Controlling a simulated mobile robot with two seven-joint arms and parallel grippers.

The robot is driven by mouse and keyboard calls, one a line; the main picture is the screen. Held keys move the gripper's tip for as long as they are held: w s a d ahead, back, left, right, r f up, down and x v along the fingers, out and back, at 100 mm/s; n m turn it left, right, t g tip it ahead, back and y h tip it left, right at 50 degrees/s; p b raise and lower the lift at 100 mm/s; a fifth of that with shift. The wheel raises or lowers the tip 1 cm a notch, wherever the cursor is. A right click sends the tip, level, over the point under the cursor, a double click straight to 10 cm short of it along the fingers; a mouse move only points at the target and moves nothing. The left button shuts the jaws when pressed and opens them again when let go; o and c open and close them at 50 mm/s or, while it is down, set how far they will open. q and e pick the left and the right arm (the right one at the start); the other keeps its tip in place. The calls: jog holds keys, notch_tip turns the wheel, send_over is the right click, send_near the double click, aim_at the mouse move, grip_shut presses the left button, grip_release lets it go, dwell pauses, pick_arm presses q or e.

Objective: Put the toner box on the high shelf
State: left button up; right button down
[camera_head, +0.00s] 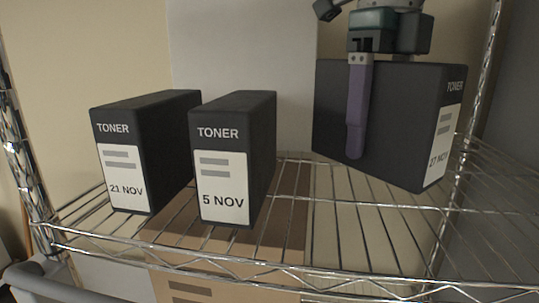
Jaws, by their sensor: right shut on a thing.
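A black toner box marked "27 NOV" (400,125) is at the right of the wire shelf (330,277), turned so its long side faces me. My right gripper (356,145) comes down from above and is shut on this box. One purple finger lies against its near side; the other finger is hidden behind the box. The box is upright, with its lower edge at or just above the wires; I cannot tell whether it touches them. My left gripper is not in view.
Two more black toner boxes, "21 NOV" (150,150) and "5 NOV" (235,155), stand on the shelf at left and centre. A gap separates "5 NOV" from the held box. Chrome posts rise at both sides. A brown carton (225,287) shows below the wires.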

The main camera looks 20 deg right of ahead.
aim_at(381, 76)
jog(key=shift+f, duration=1.95)
jog(key=shift+f, duration=0.2)
grip_release()
jog(key=shift+r, duration=0.1)
jog(key=shift+r, duration=4.85)
